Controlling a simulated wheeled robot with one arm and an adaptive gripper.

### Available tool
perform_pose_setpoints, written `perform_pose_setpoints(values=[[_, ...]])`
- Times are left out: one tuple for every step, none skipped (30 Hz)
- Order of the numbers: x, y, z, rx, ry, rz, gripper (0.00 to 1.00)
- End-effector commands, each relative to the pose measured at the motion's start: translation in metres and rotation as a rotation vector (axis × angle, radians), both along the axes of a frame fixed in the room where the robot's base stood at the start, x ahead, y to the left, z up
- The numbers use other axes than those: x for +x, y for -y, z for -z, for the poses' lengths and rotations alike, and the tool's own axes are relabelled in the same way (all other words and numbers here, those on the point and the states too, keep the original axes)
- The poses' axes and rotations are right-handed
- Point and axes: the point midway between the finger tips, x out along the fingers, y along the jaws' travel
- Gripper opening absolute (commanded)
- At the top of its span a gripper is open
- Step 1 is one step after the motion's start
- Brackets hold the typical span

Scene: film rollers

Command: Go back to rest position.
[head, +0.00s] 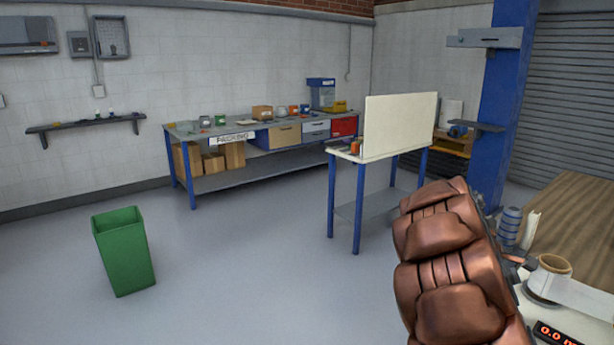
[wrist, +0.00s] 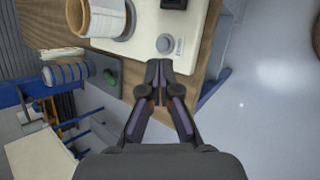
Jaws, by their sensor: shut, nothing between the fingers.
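My gripper (wrist: 158,85) shows in the wrist view with its two fingertips together and nothing between them. It points at the front edge of a white machine panel (wrist: 150,45) with a round grey knob. Whether the fingertips touch the panel I cannot tell. In the head view my copper-coloured arm rises at the lower right, and the gripper itself is hidden there.
A film roll (head: 548,277) sits on the machine beside a wooden table (head: 580,215) at the right. A small table with a white panel (head: 400,127) stands mid-room. The packing bench (head: 235,183) lines the back wall. A green bin (head: 124,252) stands left on open floor.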

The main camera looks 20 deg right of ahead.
Motion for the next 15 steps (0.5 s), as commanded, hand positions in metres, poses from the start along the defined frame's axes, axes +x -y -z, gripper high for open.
perform_pose_setpoints(values=[[-0.003, -0.02, -0.009, 0.015, 0.029, 0.027, 0.0], [-0.007, -0.032, -0.012, 0.026, 0.047, 0.049, 0.0], [-0.011, -0.047, -0.017, 0.04, 0.069, 0.075, 0.0], [-0.013, -0.059, -0.019, 0.054, 0.085, 0.093, 0.0], [-0.017, -0.071, -0.021, 0.068, 0.101, 0.112, 0.0], [-0.021, -0.087, -0.024, 0.086, 0.122, 0.136, 0.0], [-0.025, -0.098, -0.025, 0.101, 0.138, 0.155, 0.0], [-0.028, -0.111, -0.027, 0.117, 0.153, 0.17, 0.0], [-0.032, -0.127, -0.029, 0.139, 0.172, 0.192, 0.0], [-0.037, -0.14, -0.03, 0.155, 0.183, 0.208, 0.0], [-0.042, -0.152, -0.029, 0.174, 0.192, 0.226, 0.0], [-0.047, -0.169, -0.029, 0.2, 0.207, 0.246, 0.0], [-0.051, -0.181, -0.03, 0.218, 0.22, 0.26, 0.0], [-0.055, -0.194, -0.031, 0.236, 0.23, 0.272, 0.0], [-0.061, -0.211, -0.029, 0.264, 0.237, 0.29, 0.0]])
